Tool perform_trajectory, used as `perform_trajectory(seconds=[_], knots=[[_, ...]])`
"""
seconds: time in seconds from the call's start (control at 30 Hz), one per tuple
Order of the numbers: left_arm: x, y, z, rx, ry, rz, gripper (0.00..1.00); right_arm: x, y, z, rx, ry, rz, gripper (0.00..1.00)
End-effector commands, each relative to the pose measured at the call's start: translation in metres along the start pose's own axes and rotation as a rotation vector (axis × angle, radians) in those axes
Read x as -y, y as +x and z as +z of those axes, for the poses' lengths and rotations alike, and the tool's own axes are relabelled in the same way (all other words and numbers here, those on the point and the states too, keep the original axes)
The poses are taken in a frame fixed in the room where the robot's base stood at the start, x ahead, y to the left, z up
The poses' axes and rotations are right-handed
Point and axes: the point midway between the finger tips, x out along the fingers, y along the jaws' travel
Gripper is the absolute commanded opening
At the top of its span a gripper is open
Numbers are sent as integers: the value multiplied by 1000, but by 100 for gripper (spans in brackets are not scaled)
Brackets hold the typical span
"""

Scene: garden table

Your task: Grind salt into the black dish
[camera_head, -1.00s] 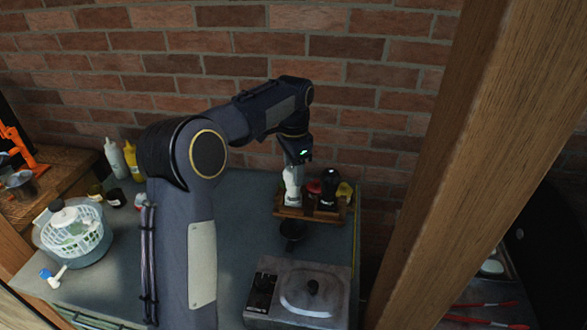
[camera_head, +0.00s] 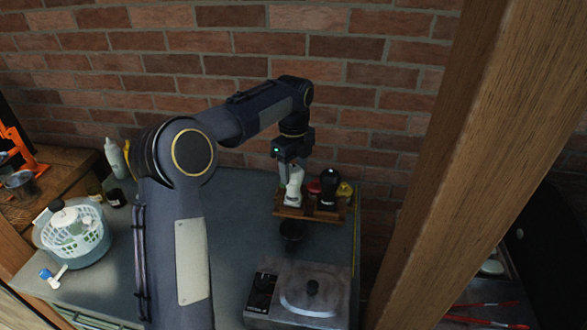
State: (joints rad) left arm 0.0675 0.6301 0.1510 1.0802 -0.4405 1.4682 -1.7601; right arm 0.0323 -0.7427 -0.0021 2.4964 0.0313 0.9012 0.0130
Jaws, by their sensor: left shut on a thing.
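A white grinder (camera_head: 293,189) stands at the left end of a small wooden rack (camera_head: 310,214) by the brick wall. My left gripper (camera_head: 289,171) points down at the grinder's top and is shut on it; the fingers partly hide the top. The grinder is still at the rack, and I cannot tell whether its base is lifted. The black dish (camera_head: 292,231) sits on the grey table just in front of the rack. My right gripper is not in view.
A black grinder (camera_head: 328,189) and red and yellow-topped items share the rack. A grey lidded appliance (camera_head: 299,294) stands in front of the dish. A salad spinner (camera_head: 76,236) and bottles are at left. A wooden post (camera_head: 470,165) rises at right.

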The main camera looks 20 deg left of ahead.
Motion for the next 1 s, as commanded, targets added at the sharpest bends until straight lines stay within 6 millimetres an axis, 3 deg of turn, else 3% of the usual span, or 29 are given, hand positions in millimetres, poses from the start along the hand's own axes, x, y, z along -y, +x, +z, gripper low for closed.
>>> perform_trajectory(seconds=[0.37, 0.7, 1.0], knots=[[0, 0, 0, 1, 32, -1, 21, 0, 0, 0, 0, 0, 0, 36], [0, 0, 0, 1, -479, -1, 21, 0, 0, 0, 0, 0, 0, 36], [0, 0, 0, 1, -555, 0, 21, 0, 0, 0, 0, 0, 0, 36]])
